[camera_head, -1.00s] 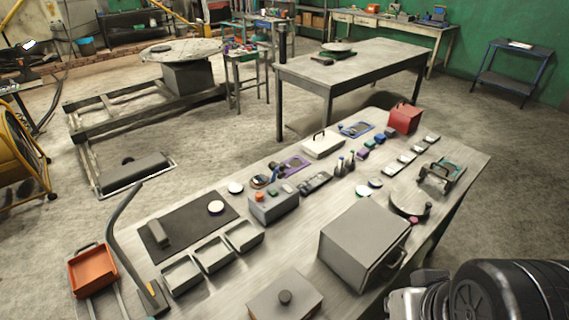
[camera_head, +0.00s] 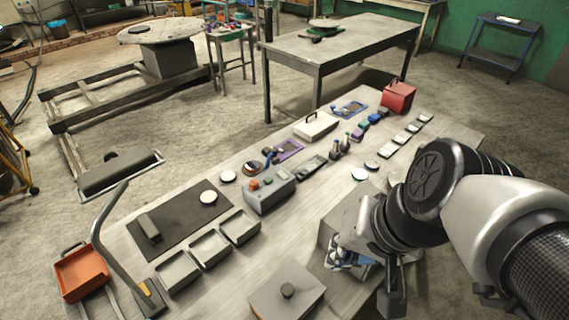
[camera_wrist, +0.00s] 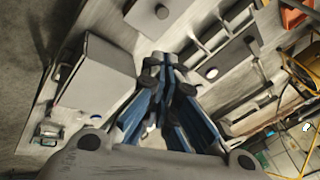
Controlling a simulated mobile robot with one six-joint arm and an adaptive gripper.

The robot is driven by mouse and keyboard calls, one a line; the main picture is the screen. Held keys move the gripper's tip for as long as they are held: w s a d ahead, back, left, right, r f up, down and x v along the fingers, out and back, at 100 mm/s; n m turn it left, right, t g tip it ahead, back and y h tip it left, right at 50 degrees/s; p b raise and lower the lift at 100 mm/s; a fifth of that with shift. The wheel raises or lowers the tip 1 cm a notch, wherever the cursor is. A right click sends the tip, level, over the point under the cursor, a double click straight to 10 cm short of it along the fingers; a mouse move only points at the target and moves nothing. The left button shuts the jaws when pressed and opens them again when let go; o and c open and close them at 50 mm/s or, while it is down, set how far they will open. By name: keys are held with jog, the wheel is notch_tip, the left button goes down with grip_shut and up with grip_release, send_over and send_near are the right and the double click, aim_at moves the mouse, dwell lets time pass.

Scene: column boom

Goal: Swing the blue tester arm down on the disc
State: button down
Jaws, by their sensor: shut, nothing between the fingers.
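Two testers stand along the far side of the bench in the head view. One has a purple plate (camera_head: 291,148) with a small blue arm (camera_head: 268,158) raised beside it. The other has a blue plate (camera_head: 351,108) farther back; its arm is too small to make out. White discs lie on the bench, one (camera_head: 228,175) left of the purple tester and one (camera_head: 209,197) on the dark mat. I cannot tell which disc belongs to the task. My gripper (camera_head: 350,260) is over the near side, by the grey box, partly hidden by my arm. In the wrist view its blue-sided fingers (camera_wrist: 168,68) are closed and empty.
A grey box (camera_head: 335,222) stands close to my gripper. A control box (camera_head: 270,197) with coloured buttons, open trays (camera_head: 210,248), a lidded box (camera_head: 287,292) and a bent lamp-like post (camera_head: 105,225) crowd the bench. A red box (camera_head: 398,96) stands at the far end.

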jog(key=w+a+f+m+y+b, duration=0.1)
jog(key=w+a+f+m+y, duration=0.1)
jog(key=w+a+m, duration=0.3)
jog(key=w+a+f+m+y, duration=0.1)
jog(key=w+m+y, duration=0.1)
jog(key=w, duration=0.6)
jog(key=w+a+f+m+y+b, duration=0.1)
jog(key=w+a+f+m+y, duration=0.1)
jog(key=w+a+m, duration=0.3)
jog(key=w+d+f+m+t+y, duration=0.1)
jog(key=w+d+f+m+t, duration=0.1)
jog(key=w+f+m, duration=0.3)
jog(key=w+d+f+m+t, duration=0.1)
jog(key=w+d+f, duration=0.1)
jog(key=w, duration=0.6)
jog(key=m+t+h+b, duration=0.1)
jog(key=m+t, duration=0.2)
jog(key=m, duration=0.4)
send_near(284, 179)
notch_tip(284, 179, up, 4)
jog(key=shift+w, duration=0.1)
jog(key=shift+f, duration=0.1)
jog(key=b+x, duration=0.2)
jog(key=x, duration=0.8)
